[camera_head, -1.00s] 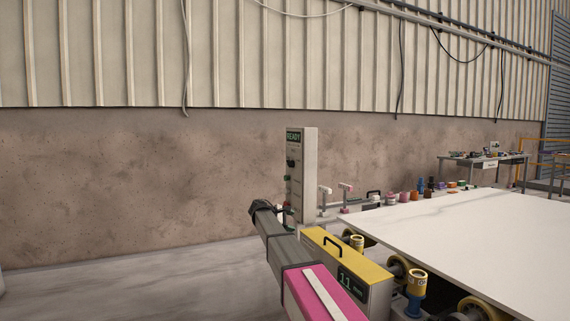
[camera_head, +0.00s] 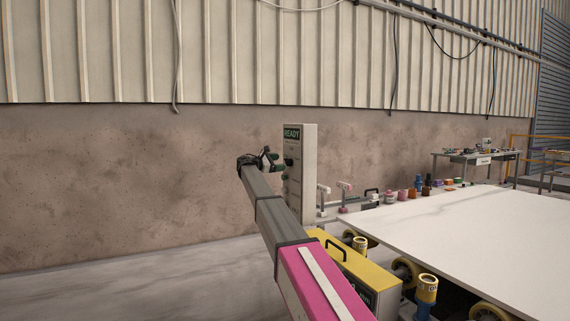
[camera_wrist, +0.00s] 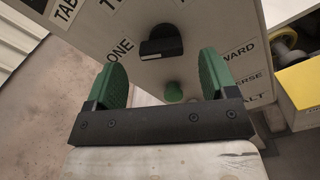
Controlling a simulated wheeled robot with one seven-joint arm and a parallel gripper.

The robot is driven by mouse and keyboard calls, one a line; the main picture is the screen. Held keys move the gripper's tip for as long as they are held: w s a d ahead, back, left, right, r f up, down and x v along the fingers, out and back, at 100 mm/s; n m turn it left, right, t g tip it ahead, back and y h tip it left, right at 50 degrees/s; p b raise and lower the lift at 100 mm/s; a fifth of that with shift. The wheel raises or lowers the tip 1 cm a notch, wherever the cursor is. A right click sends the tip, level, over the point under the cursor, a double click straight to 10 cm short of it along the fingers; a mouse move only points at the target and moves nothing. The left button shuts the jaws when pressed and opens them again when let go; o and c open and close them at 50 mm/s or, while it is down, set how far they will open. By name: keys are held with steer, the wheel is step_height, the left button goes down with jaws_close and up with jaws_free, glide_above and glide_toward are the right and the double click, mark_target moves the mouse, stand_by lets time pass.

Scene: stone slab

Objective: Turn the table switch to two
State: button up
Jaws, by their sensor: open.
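The white control panel (camera_head: 309,178) stands upright beside the stone slab, with a lit READY display (camera_head: 292,133) at its top. The table switch is a black knob (camera_wrist: 161,45) on the panel face, with labels reading TABLE and ONE to its left in the wrist view; other labels are cut off or hidden. Which label the knob points at I cannot tell. My gripper (camera_wrist: 163,62) is open, its green fingers to either side of the knob in the wrist view. The knob appears beyond the fingertips, with no clear contact. In the head view my gripper (camera_head: 268,161) is close to the panel face.
A yellow-topped box (camera_head: 350,262) and the white slab (camera_head: 460,235) are to the right. The floor left of the panel is clear.

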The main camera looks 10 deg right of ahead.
mark_target(286, 162)
steer(key=shift+x, duration=2)
steer(key=c, duration=0.9)
steer(key=shift+c, duration=0.2)
steer(key=shift+m, duration=0.4)
steer(key=m, duration=0.5)
steer(key=shift+s, duration=0.2)
steer(key=m, duration=0.6)
steer(key=shift+s+d+f, duration=0.1)
steer(key=shift+f, duration=0.05)
